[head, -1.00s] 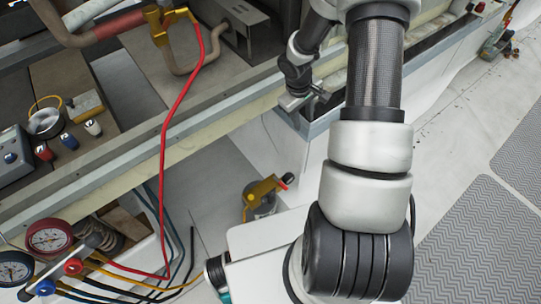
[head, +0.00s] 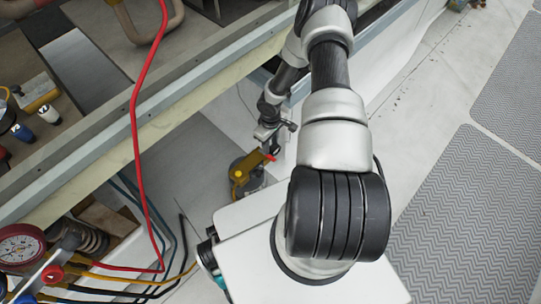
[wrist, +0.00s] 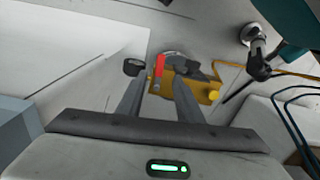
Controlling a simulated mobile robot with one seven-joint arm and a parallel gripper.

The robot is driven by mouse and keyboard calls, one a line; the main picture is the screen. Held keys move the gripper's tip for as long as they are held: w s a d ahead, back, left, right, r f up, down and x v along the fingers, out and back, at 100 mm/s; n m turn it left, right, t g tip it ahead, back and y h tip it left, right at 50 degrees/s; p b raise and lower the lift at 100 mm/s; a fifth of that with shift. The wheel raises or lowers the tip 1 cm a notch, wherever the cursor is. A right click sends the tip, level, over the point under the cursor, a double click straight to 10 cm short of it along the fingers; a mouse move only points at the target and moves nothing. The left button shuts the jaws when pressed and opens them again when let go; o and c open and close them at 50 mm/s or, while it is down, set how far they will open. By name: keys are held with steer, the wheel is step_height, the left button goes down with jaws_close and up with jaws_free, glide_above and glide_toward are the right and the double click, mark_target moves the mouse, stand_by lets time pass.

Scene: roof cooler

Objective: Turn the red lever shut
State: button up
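The red lever (head: 270,157) sits on a yellow valve body (head: 240,172) on top of a grey cylinder (head: 251,187) on the floor, in the middle of the head view. My gripper (head: 273,143) points down just above the lever, partly screening it. In the wrist view my gripper (wrist: 160,82) is open, its two fingers apart. The red lever (wrist: 160,66) shows in the gap at the fingertips, nearer the left finger. I cannot tell whether a finger touches the lever.
A red hose (head: 137,130) hangs from the bench (head: 100,155) at left. A red gauge (head: 20,245) and several coloured hoses are at lower left. A yellow hose (wrist: 290,75) leads off right of the valve.

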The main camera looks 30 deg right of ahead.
mark_target(271, 157)
step_height(271, 157, down, 8)
steer(key=shift+b, duration=0.85)
steer(key=shift+c, duration=0.5)
jaws_close()
